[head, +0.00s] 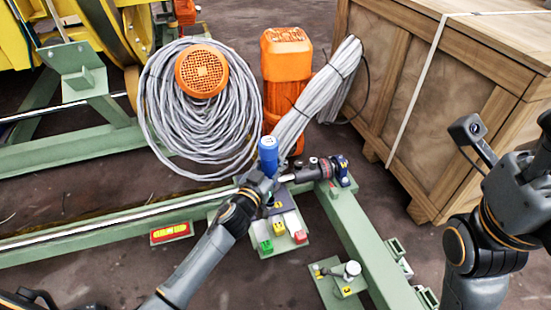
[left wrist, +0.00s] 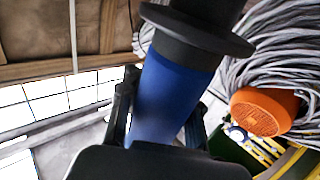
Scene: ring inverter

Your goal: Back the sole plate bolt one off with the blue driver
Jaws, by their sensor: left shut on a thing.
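The blue driver (head: 268,153) stands roughly upright in my left gripper (head: 262,184), near the middle of the head view. In the left wrist view the blue driver (left wrist: 170,95) fills the centre, with dark finger parts on both sides and a black collar above it. The driver's lower end and whatever lies under it are hidden by the gripper. I cannot tell which bolt is sole plate bolt one. My right arm is at the right edge, with its fingertips not clearly visible.
A green frame (head: 345,215) holds a dark cylindrical fitting (head: 312,171). A plate (head: 264,251) with coloured blocks lies below my left gripper. A small green plate (head: 330,290) has a silver knob (head: 352,269). Cable coils, an orange motor (head: 286,55) and a wooden crate (head: 440,100) stand behind.

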